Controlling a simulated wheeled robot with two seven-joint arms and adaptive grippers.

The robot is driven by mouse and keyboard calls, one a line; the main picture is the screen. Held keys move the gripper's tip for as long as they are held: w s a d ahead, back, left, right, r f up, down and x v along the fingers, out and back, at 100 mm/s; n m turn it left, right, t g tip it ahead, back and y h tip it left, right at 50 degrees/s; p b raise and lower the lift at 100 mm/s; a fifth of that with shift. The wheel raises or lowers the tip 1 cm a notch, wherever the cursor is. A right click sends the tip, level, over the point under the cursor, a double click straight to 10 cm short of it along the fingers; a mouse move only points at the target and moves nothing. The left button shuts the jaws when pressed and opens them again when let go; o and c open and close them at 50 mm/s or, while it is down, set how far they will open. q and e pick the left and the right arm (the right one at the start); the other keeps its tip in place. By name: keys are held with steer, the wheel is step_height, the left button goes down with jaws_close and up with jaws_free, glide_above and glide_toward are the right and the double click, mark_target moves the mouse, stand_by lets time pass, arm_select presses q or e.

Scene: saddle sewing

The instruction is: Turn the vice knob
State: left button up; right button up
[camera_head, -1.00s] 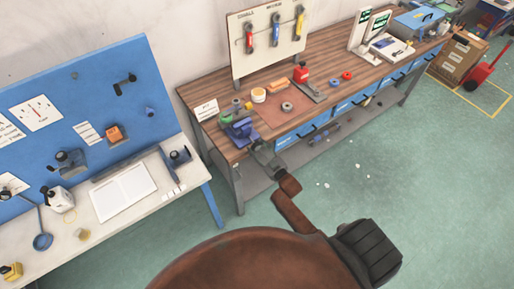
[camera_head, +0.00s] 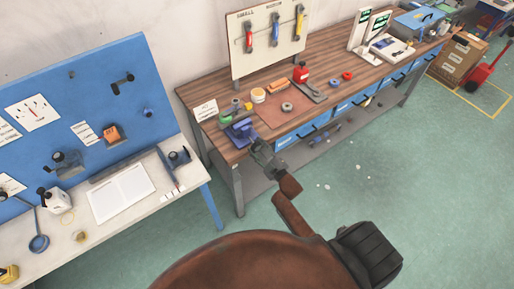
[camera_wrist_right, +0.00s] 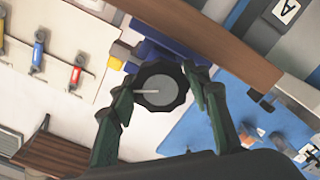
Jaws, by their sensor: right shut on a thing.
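The blue vice (camera_head: 239,132) sits at the near left corner of the wooden workbench. Its dark round knob (camera_wrist_right: 160,90), with a ridged rim and a pale line across its face, shows in the right wrist view. My right gripper (camera_head: 257,147) is at the vice's front. In the right wrist view, the fingers of my right gripper (camera_wrist_right: 163,76) lie on either side of the knob, shut on it. Part of the vice body (camera_wrist_right: 165,53) shows behind the knob. My left gripper is not in view.
The wooden workbench (camera_head: 210,132) carries a red mat (camera_head: 275,117) and small parts behind the vice. A tool board (camera_head: 268,62) stands at its back. A white table (camera_head: 140,215) with a blue panel (camera_head: 90,80) is at left.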

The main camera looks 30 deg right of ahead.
steer(key=o, duration=0.9)
steer(key=s, duration=1.2)
steer(key=shift+d, duration=0.4)
steer(key=shift+f, duration=0.1)
